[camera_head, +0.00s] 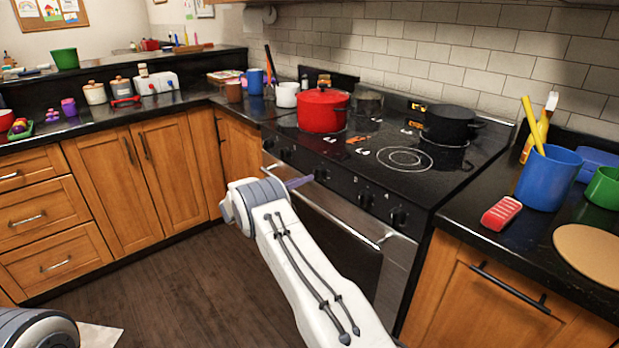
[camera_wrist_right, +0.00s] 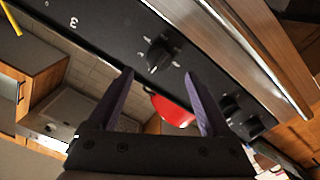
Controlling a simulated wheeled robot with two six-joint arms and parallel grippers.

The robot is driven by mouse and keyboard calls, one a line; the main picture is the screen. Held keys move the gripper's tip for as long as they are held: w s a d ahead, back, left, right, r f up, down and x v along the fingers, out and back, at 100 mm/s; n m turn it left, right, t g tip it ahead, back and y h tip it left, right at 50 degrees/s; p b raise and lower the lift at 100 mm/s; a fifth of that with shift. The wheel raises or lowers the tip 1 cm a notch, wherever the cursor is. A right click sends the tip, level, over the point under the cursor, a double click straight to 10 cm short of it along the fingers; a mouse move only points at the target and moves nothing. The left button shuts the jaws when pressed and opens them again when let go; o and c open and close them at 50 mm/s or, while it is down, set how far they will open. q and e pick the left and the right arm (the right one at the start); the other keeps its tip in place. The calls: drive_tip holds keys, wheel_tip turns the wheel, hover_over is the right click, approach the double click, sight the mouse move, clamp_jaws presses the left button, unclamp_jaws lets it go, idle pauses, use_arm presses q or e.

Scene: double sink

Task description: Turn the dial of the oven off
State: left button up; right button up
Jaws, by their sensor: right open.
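The oven (camera_head: 352,246) stands at the centre right in the head view, with several black dials along its front panel. One dial (camera_head: 321,175) is just beyond my right gripper (camera_head: 300,182), whose dark purple fingers are partly hidden behind the wrist. In the right wrist view, the right gripper (camera_wrist_right: 158,74) is open and empty. A dial (camera_wrist_right: 160,53) sits just past and between its two fingertips, with no contact that I can make out. Two more dials (camera_wrist_right: 228,105) (camera_wrist_right: 253,128) show to the right. My left gripper is out of view.
A red pot (camera_head: 323,110) and a black pan (camera_head: 449,122) are on the cooktop. The oven's steel handle (camera_head: 372,240) runs below the dials. A blue cup (camera_head: 548,178) and a red sponge (camera_head: 501,213) are on the right counter. The floor (camera_head: 190,285) is clear.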

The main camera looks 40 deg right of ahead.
drive_tip(key=shift+s+a, duration=0.2)
drive_tip(key=shift+a, duration=2.1)
